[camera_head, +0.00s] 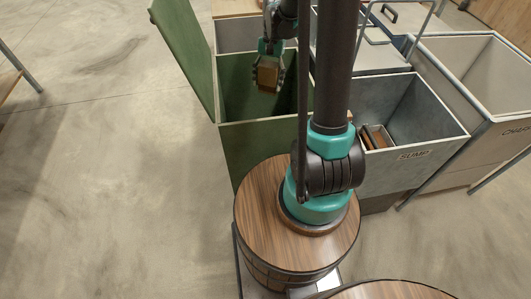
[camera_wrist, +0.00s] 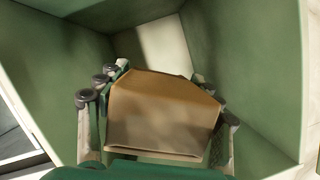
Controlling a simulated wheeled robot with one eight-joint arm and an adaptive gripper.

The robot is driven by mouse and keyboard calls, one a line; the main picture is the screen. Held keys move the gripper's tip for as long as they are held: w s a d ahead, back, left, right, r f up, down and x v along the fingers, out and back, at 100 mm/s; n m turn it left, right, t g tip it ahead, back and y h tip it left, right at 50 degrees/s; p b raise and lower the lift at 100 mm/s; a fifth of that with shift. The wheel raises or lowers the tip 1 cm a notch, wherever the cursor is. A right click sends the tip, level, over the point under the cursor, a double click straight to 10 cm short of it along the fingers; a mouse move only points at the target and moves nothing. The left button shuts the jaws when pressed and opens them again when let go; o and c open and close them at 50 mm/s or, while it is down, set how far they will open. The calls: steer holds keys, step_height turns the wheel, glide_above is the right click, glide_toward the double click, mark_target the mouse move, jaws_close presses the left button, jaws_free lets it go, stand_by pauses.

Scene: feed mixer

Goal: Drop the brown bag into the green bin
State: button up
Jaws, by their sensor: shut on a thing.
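The brown bag (camera_wrist: 162,110) is held between the two fingers of my gripper (camera_wrist: 158,118), which is shut on it. In the head view the bag (camera_head: 267,75) hangs below my gripper (camera_head: 268,68), over the mouth of the green bin (camera_head: 250,130). The wrist view looks down past the bag into the green bin (camera_wrist: 255,60), whose walls surround it. The bin's lid (camera_head: 183,52) stands open at its left. A light patch shows on the bin's inside beyond the bag. The bag hides part of the bin floor in the wrist view.
A grey bin marked SUMP (camera_head: 425,130) stands right of the green bin, with brown blocks (camera_head: 375,138) inside. A pale bin (camera_head: 480,80) stands farther right. A grey compartment (camera_head: 240,36) lies behind the green bin. The floor at left is clear.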

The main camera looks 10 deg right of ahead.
steer(key=o, duration=1.4)
steer(key=v, duration=1.2)
